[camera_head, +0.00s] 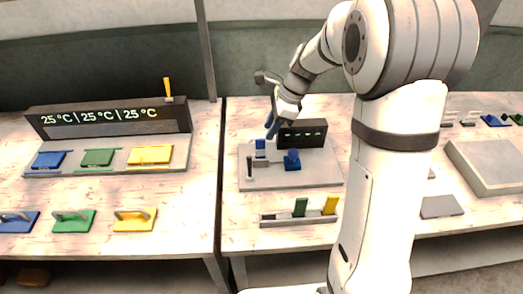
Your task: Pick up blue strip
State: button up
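A narrow blue piece (272,129), which looks like the blue strip, stands tilted at the end of my gripper (274,116), above the left part of a light grey device plate (325,176). The gripper points down there. Its fingers are too small to make out, so I cannot tell whether they hold the blue piece or only stand beside it. A low strip rack (275,221) in front of the plate holds a green strip (300,207) and a yellow strip (330,205) upright. No blue strip shows in the rack.
On the plate are a dark display box (304,133), a blue block (292,160) and a grey lever (250,166). A three-zone heater display (110,118) with coloured plates stands on the left table. A grey box (490,165) stands at right. My arm hides the table between.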

aim_at(260, 143)
jog(key=x, duration=0.3)
jog(key=p+x, duration=0.1)
jog(key=x, duration=0.3)
jog(key=shift+a+r, duration=0.1)
jog(key=shift+a, duration=0.15)
jog(key=shift+s, duration=0.1)
jog(key=shift+c, duration=0.4)
grip_shut()
